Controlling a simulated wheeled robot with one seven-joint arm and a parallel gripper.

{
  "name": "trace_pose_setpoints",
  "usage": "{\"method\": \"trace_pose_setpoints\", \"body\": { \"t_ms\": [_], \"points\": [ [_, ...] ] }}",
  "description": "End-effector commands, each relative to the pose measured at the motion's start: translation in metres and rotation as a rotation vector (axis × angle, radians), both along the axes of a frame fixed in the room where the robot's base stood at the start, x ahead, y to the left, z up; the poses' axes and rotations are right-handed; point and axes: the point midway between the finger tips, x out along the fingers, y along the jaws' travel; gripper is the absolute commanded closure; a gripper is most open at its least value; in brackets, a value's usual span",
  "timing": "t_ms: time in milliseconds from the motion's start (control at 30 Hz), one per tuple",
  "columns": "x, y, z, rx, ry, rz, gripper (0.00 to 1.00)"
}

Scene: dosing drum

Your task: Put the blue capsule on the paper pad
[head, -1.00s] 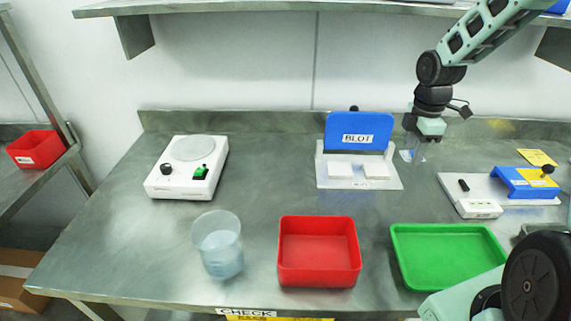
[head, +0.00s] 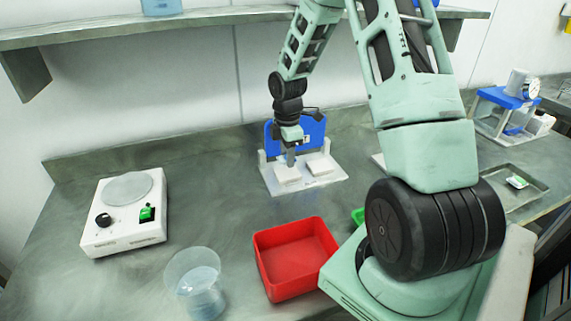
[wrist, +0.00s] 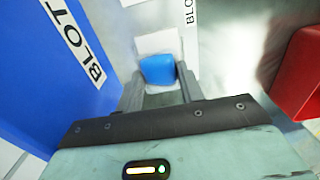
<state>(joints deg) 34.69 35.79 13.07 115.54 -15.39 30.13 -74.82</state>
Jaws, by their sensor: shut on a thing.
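The blue capsule (wrist: 158,69) is between the fingertips of my gripper (wrist: 159,78) in the wrist view; the gripper is shut on it. A white paper pad (wrist: 158,42) shows just behind and around the capsule there. In the head view my gripper (head: 290,163) points down over the left pad (head: 288,175) of the blot station (head: 328,182), in front of its blue BLOT board (head: 312,130). A second white pad (head: 320,164) lies to the right. I cannot tell whether the capsule touches the left pad.
A red bin (head: 290,258) and a clear beaker (head: 196,285) of liquid stand nearer the front. A white scale (head: 125,215) is at left. My arm hides most of a green tray (head: 358,216). The bench between scale and blot station is clear.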

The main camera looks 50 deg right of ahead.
Motion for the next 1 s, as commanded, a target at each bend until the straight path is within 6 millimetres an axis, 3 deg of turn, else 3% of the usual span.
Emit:
{"method": "trace_pose_setpoints", "body": {
  "t_ms": [300,667,700,733,1000],
  "points": [
    [-0.001,0.001,-0.036,0.001,0.002,0.002,0.84],
    [0.000,0.001,-0.041,0.000,0.001,0.001,0.84],
    [0.000,0.000,-0.040,0.000,0.001,0.001,0.51],
    [0.000,0.000,-0.039,0.000,0.001,0.001,0.43],
    [0.000,0.000,-0.039,0.000,0.001,0.001,0.41]
  ]
}}
